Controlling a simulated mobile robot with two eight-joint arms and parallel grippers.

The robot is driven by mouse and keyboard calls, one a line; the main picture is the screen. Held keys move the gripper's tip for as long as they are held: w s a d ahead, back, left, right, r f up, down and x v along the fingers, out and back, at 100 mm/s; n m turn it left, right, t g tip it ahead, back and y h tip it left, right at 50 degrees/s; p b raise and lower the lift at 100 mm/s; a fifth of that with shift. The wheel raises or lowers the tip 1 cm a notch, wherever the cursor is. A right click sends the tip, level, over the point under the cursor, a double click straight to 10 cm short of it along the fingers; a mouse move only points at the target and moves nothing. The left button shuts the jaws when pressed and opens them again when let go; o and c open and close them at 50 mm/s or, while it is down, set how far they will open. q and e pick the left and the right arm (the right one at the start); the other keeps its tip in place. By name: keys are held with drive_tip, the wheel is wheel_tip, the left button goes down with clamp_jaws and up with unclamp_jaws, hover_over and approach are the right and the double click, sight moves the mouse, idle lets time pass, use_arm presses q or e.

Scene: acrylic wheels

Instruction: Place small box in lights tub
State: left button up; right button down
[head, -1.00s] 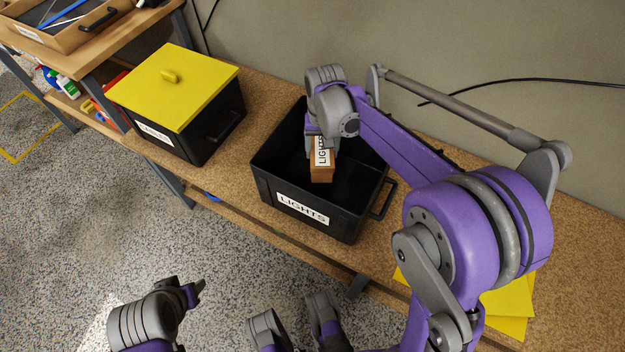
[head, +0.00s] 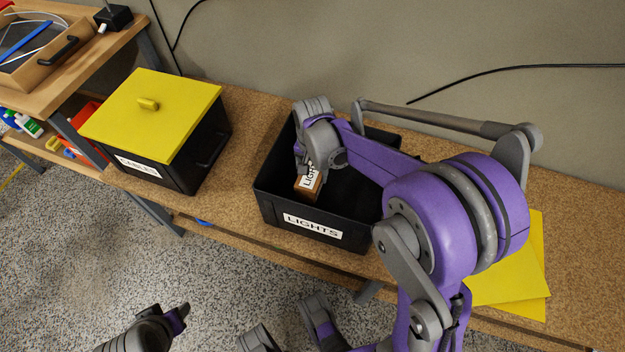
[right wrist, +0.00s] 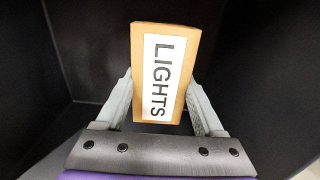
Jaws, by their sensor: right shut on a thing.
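The lights tub (head: 270,207) is an open black tub with a white LIGHTS label, standing on the cork-topped bench. The small box (head: 306,187) is brown with a white LIGHTS label. My right gripper (head: 306,165) is shut on it and holds it inside the tub's opening, tilted. In the right wrist view the small box (right wrist: 165,70) sits between both fingers of the right gripper (right wrist: 160,105), with dark tub walls around it. I cannot tell whether the box touches the tub floor. My left gripper (head: 180,315) is at the bottom left, away from the bench; its jaws are unclear.
A black tub (head: 200,165) with a yellow lid (head: 150,110) stands left of the lights tub. Yellow sheets (head: 515,270) lie on the bench (head: 575,260) at right. A wooden tray (head: 45,60) sits on a higher table at far left. The wall is close behind.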

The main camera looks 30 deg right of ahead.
sight(312, 171)
drive_tip(key=shift+f+b, duration=0.4)
drive_tip(key=shift+f, duration=1.35)
drive_tip(key=shift+f, duration=0.1)
drive_tip(key=shift+f, duration=0.15)
unclamp_jaws()
wheel_tip(312, 171, up, 13)
drive_tip(key=p, duration=0.2)
drive_tip(key=shift+f+p, duration=0.2)
drive_tip(key=shift+p, duration=0.2)
